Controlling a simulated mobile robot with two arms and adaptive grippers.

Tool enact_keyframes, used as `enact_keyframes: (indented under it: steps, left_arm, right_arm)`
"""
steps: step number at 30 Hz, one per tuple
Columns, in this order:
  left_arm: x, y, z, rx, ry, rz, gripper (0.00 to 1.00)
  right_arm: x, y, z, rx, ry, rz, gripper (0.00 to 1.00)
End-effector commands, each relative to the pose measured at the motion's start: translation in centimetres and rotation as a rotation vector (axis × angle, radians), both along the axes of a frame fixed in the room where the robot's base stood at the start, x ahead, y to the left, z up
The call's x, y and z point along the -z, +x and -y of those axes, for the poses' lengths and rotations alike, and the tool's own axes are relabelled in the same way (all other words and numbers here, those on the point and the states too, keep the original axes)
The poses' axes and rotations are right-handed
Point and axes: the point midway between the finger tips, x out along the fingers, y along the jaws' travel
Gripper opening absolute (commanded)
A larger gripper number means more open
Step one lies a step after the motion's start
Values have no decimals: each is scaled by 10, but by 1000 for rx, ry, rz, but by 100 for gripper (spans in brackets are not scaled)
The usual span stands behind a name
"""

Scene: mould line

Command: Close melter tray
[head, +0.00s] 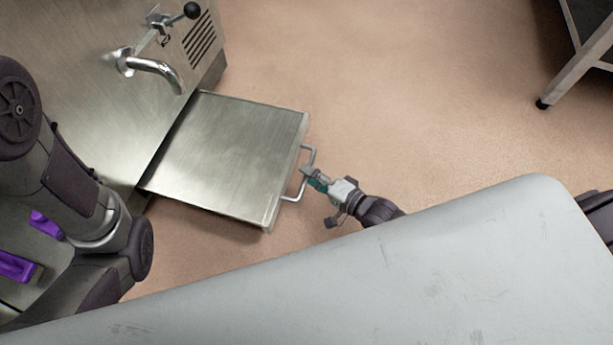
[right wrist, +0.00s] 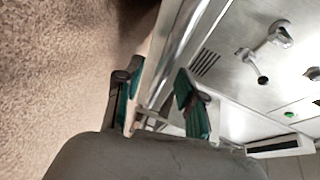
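The melter tray (head: 232,158) is a flat metal drawer that stands out from the steel melter body (head: 95,85) in the head view. A bent bar handle (head: 311,152) is on its right-hand front edge. My right gripper (head: 308,175) is at the middle of this handle. In the right wrist view its two green-padded fingers (right wrist: 158,92) are apart, with part of the handle low between them. I cannot tell whether they touch it. My left arm comes in from the left in the head view, but its gripper is out of sight.
A curved spout (head: 155,68) and a black-knobbed lever (head: 178,18) stick out of the melter above the tray. Purple objects (head: 18,266) lie at the far left. A metal-legged stand (head: 578,65) is at the upper right. The floor (head: 420,100) right of the tray is clear.

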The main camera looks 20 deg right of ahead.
Motion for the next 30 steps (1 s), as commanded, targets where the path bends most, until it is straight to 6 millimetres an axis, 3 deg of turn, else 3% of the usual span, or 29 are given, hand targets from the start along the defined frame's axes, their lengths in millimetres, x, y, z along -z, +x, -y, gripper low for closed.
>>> enact_keyframes:
  steps: [6, 14, 21, 30]
  left_arm:
    - [9, 0, 0, 0, 0, 0, 38]
    - [8, 0, 0, 0, 1, 0, 38]
    - [8, 0, 0, 0, 1, 0, 38]
    - [8, 0, 0, 0, 1, 0, 38]
  right_arm:
    - [3, 12, -8, 0, 0, 0, 39]
    - [2, 13, -8, 0, 0, 0, 39]
    - [2, 12, -8, 0, 0, 0, 0]
    - [2, 12, -8, 0, -1, -1, 0]
